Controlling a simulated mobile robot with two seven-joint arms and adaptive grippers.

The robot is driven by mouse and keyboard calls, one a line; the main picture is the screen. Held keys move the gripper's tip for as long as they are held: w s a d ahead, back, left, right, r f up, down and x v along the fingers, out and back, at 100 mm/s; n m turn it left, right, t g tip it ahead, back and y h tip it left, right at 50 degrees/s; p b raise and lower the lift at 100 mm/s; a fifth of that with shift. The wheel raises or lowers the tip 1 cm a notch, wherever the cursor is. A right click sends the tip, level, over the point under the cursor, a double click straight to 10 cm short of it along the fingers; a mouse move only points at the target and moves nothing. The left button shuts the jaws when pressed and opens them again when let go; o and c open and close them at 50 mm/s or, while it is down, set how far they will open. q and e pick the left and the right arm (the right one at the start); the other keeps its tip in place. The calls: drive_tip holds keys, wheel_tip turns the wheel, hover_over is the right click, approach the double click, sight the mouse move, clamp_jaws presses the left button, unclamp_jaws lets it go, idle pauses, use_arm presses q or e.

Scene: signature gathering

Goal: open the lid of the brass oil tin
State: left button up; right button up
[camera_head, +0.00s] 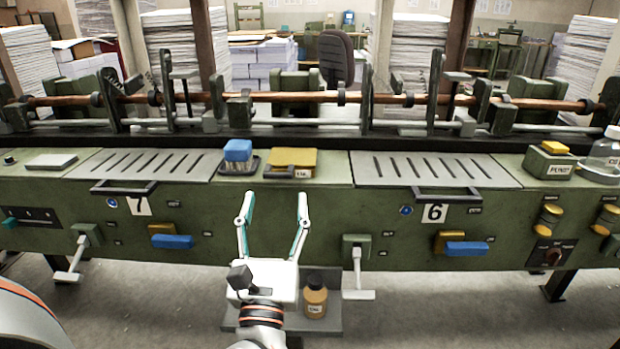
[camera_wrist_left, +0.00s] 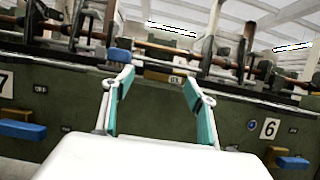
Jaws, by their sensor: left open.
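The brass oil tin (camera_head: 292,160) is a flat yellow box with a white label on its front. It sits on the top of the green machine, and its lid looks closed. My left gripper (camera_head: 274,197) is open and empty, in front of and below the tin, with its fingers pointing toward the machine and apart from the tin. In the left wrist view the tin (camera_wrist_left: 160,75) shows small and partly, beyond the gap between the open fingers (camera_wrist_left: 158,85). My right gripper is in neither view.
Slotted plates (camera_head: 145,163) with dark front handles (camera_head: 447,194) flank this spot. A rail (camera_head: 330,97) runs behind. An amber bottle (camera_head: 315,297) stands low beside my gripper.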

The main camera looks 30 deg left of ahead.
sight(277, 177)
use_arm(q)
drive_tip(key=x, duration=0.7)
drive_tip(key=shift+s+a+r+p, duration=0.1)
drive_tip(key=shift+s+r+p, duration=0.1)
drive_tip(key=shift+p, duration=0.2)
drive_tip(key=shift+w+a, duration=0.15)
drive_tip(key=shift+w, duration=0.15)
